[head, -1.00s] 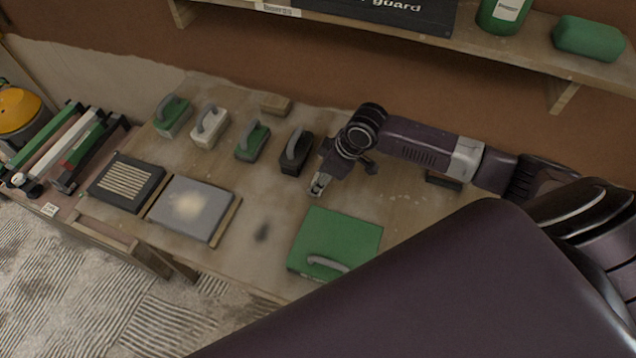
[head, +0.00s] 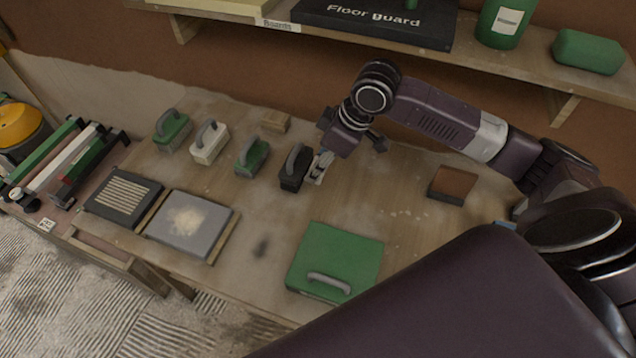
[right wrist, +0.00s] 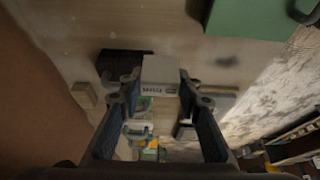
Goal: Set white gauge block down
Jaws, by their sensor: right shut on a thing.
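The white gauge block (right wrist: 160,76) is a small pale block with dark print on its face. It shows in the right wrist view between the two fingers of my right gripper (right wrist: 160,88), which is shut on it. In the head view my right gripper (head: 318,168) points down over the bench, just right of the black handled block (head: 295,168). The gauge block is too small there to tell from the fingertips. I cannot tell whether it touches the bench. My left gripper is not in view.
Green and white handled blocks (head: 209,143) stand in a row to the left. A green case (head: 340,255) lies in front and a brown-topped dark block (head: 453,184) to the right. A shelf (head: 400,45) overhangs the back. Bare bench (head: 400,215) lies between case and brown-topped block.

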